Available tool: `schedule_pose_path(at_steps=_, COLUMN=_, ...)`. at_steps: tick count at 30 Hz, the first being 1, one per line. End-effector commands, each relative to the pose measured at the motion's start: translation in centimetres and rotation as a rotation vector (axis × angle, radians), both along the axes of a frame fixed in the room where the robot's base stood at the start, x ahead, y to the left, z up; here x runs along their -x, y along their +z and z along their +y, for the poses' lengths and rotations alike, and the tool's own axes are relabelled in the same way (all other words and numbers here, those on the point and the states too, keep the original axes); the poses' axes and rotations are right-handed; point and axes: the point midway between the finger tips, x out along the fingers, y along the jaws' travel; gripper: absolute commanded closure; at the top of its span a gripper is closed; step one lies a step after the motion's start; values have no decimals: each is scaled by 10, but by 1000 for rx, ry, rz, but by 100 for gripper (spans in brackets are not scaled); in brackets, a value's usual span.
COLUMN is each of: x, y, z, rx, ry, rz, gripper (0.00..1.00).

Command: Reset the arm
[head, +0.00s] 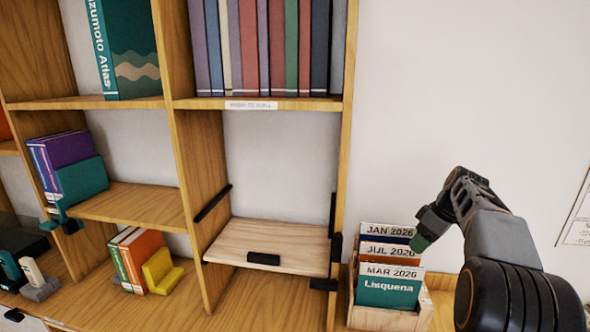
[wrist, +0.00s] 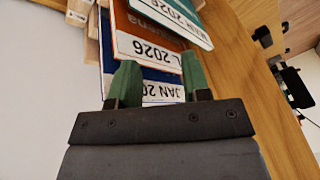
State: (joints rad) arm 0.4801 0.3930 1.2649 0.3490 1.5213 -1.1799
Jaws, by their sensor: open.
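My gripper (head: 420,240) is at the right in the head view, close above the magazines in a wooden box. In the wrist view my gripper (wrist: 160,78) has its two green fingers apart, pointing at the magazine tops. No magazine is clearly held between them. The magazines are labelled JAN 2026 (head: 388,230), JUL 2026 (head: 390,249) and MAR 2026 (head: 390,287), the last one green and in front. Whether the fingers touch a magazine I cannot tell.
The wooden box (head: 383,318) stands right of a wooden bookcase (head: 348,110). A pale shelf board (head: 268,246) with black fittings is empty. Book rows (head: 265,50) fill the shelf above. A yellow bookend (head: 161,272) stands lower left. Bare wall (head: 450,80) lies behind my arm.

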Motion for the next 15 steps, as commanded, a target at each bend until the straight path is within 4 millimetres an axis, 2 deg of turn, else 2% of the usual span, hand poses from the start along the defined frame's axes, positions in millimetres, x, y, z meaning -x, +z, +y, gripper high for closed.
schedule_pose_path(at_steps=3, x=26, y=-25, z=21, rx=49, ry=-332, rz=96, gripper=57)
schedule_pose_path(at_steps=7, x=67, y=-48, z=57, rx=107, ry=-619, rz=134, gripper=57)
schedule_pose_path(at_steps=12, x=132, y=-74, z=105, rx=152, ry=-828, rz=98, gripper=57)
schedule_pose_path(at_steps=15, x=167, y=-88, z=128, rx=165, ry=-851, rz=57, gripper=57)
